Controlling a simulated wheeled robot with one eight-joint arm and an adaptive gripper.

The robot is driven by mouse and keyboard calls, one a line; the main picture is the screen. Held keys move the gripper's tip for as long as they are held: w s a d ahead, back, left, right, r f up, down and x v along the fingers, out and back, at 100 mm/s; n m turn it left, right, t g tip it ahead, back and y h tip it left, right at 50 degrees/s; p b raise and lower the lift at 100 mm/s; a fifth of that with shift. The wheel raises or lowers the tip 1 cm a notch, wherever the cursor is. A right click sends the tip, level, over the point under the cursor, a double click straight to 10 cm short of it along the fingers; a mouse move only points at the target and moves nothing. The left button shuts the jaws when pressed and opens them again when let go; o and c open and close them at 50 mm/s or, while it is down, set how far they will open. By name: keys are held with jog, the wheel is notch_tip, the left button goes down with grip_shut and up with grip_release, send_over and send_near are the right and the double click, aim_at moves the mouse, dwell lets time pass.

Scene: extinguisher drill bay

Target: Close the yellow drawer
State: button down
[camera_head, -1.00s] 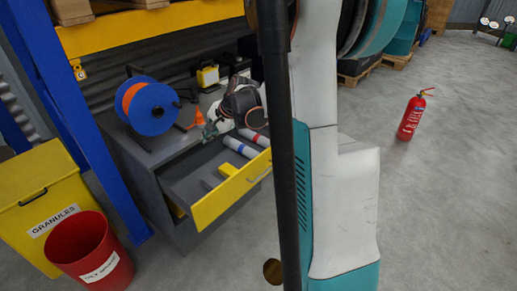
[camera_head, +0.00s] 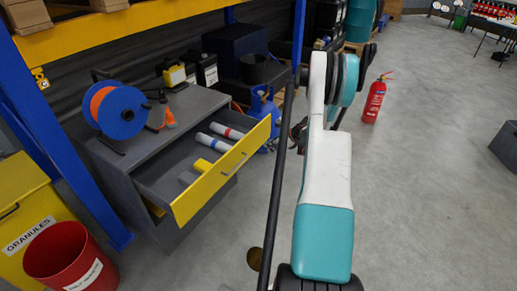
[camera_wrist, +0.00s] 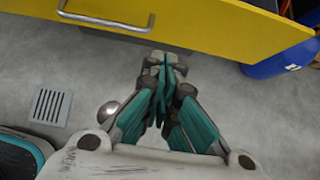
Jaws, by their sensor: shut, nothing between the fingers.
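The yellow drawer (camera_head: 222,175) is pulled out of the grey cabinet (camera_head: 180,110). Inside it lie two white rolls, one with a blue band (camera_head: 212,143) and one with a red band (camera_head: 227,131), and a yellow-and-grey item. In the wrist view its yellow front (camera_wrist: 215,35) spans the top, with a metal handle (camera_wrist: 105,20). My gripper (camera_wrist: 163,68) is shut and empty, its fingertips close to the lower edge of the drawer front. I cannot tell if they touch it. In the head view the gripper is mostly hidden behind my arm.
A cable reel (camera_head: 122,112) stands on the cabinet. A blue gas cylinder (camera_head: 262,104) stands past the drawer's far end. A red bucket (camera_head: 68,255) and a yellow granules bin (camera_head: 28,215) stand at left. A red extinguisher (camera_head: 374,101) stands on open floor at right.

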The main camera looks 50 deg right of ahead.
jog(key=b, duration=0.3)
send_near(245, 151)
notch_tip(245, 151, down, 4)
jog(key=s, duration=0.1)
jog(key=shift+w+a+r+b, duration=0.1)
jog(key=shift+w+b, duration=0.15)
jog(key=shift+w, duration=0.45)
jog(key=shift+w+a+r+b, duration=0.1)
jog(key=shift+w+b, duration=0.15)
jog(key=shift+w, duration=0.4)
jog(key=shift+w+a+r+b, duration=0.15)
jog(key=shift+w+b, duration=0.1)
jog(key=shift+w, duration=0.45)
jog(key=shift+w, duration=0.1)
